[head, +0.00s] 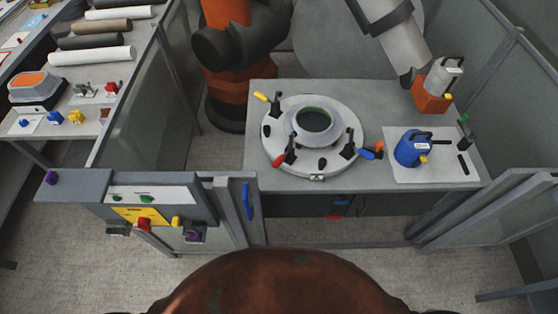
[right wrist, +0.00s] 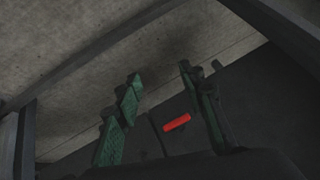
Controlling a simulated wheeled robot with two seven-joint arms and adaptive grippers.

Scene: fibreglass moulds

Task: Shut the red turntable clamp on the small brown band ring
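The round light-grey turntable (head: 345,166) sits on the bench in the head view. A grey flanged ring mould (head: 299,127) with a dark opening and greenish inner edge is at its centre. I see no clear brown band on it. The red turntable clamp (head: 281,160) is at the front left of the turntable, its red handle pointing outward, away from the ring. A yellow-handled clamp (head: 262,97) and a blue-handled clamp (head: 366,154) stand on the rim. My right gripper (head: 0,0) is out of the head view; in the right wrist view its green fingers (right wrist: 160,75) are apart and empty.
A blue container (head: 408,150) stands on a white mat right of the turntable. An orange-based device (head: 432,97) is behind it. A control panel (head: 90,187) and open grey door frames flank the bench front. A red piece (right wrist: 176,122) shows in the right wrist view.

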